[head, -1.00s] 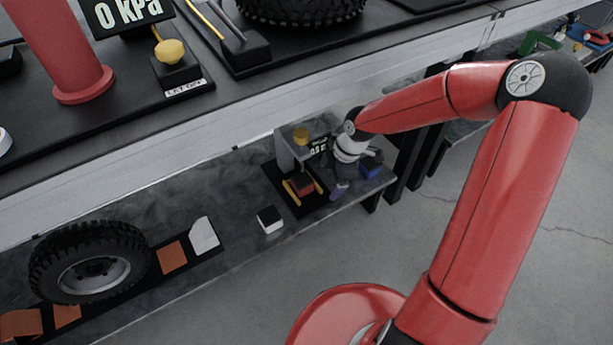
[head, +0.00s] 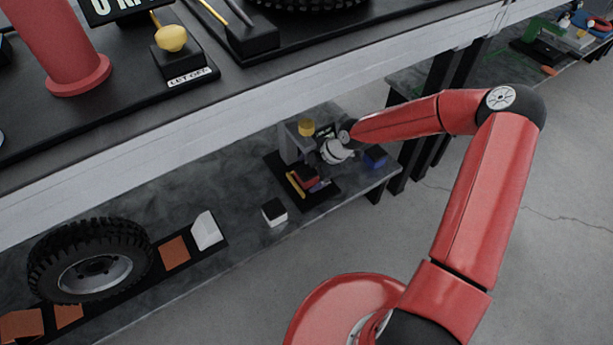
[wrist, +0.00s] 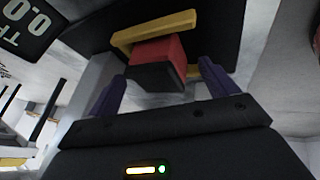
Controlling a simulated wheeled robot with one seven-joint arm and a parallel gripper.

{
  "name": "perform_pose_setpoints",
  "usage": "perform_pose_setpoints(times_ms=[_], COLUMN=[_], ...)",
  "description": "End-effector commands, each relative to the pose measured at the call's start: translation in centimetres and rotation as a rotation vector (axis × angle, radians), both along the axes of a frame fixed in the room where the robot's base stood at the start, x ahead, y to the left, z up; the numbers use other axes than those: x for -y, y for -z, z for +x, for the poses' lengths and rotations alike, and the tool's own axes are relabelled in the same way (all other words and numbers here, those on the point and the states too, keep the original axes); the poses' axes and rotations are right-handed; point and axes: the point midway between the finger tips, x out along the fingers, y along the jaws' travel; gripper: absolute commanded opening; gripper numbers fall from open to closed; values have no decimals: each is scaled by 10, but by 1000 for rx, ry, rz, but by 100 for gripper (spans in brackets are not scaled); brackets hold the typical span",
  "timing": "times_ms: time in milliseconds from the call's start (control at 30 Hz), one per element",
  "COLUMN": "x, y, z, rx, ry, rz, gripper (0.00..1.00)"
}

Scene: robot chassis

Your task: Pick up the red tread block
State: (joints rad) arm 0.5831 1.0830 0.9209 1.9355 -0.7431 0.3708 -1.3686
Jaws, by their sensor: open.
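The red tread block (head: 310,175) sits on a small black stand with yellow guides on the lower shelf in the head view. In the wrist view the block (wrist: 159,50) is red with a dark face, beside a yellow bracket (wrist: 155,30). My gripper (wrist: 162,72) is open, with its purple fingers to the left and right of the block in the picture. Gaps show on both sides, and I cannot tell how deep the block lies between the fingers. In the head view my gripper (head: 320,185) is at the stand, and the wrist partly hides it.
A grey post with a yellow knob (head: 306,127) stands right behind the block. A blue box (head: 375,156) is to the right, a black-and-white block (head: 274,211) to the left. The upper bench (head: 230,100) overhangs the shelf. A wheel (head: 90,262) lies farther left.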

Motion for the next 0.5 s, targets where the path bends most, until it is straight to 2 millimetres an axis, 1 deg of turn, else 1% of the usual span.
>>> perform_pose_setpoints(times_ms=[67, 267, 367, 500], x=[-2, -2, -2, -2], y=[4, 4, 4, 4], z=[0, 1, 1, 1], rx=[0, 0, 0, 0], ry=[0, 0, 1, 1], rz=[-1, -1, -1, -1], gripper=[85, 85, 75, 56])
